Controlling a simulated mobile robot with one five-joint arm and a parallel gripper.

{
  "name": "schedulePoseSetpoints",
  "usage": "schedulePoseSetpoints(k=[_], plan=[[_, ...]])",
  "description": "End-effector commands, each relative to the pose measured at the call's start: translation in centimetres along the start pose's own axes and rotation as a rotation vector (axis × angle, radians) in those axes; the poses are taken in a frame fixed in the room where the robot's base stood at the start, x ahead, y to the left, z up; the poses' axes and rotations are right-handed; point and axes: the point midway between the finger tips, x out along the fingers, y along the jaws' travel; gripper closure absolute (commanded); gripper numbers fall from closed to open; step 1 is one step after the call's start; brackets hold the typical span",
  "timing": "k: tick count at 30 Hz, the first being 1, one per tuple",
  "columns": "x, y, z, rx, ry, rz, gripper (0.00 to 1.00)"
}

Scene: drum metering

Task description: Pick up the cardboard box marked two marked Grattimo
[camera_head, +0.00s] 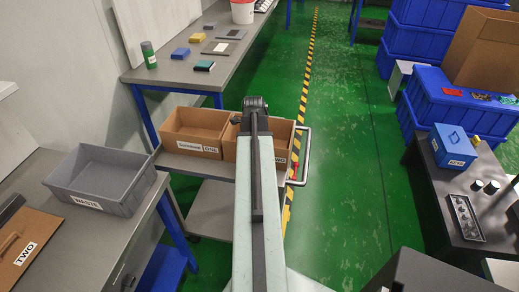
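Two open cardboard boxes stand side by side on a grey cart in the middle. The left cardboard box (194,130) has a white label that ends in ONE; its first word is too small to read surely. The right cardboard box (283,133) is partly hidden behind my arm. Only a piece of its white label shows at the right, and I cannot read it. My arm reaches forward from the bottom and ends in a dark joint in front of the right box. My gripper's fingers are not visible.
A grey bin (104,176) marked WASTE and a brown board (22,247) marked TWO lie on the left table. The cart has a metal handle (304,157). A far table (212,70) holds small items. A dark table (455,205) stands right. Green floor between is clear.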

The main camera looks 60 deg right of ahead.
Motion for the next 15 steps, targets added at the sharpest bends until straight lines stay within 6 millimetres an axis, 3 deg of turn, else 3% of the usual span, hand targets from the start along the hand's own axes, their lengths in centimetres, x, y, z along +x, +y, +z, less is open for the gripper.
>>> schedulePoseSetpoints(k=[3,6,15], plan=[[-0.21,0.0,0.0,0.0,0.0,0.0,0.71],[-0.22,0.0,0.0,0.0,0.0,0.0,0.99],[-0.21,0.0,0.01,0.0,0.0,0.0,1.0]])
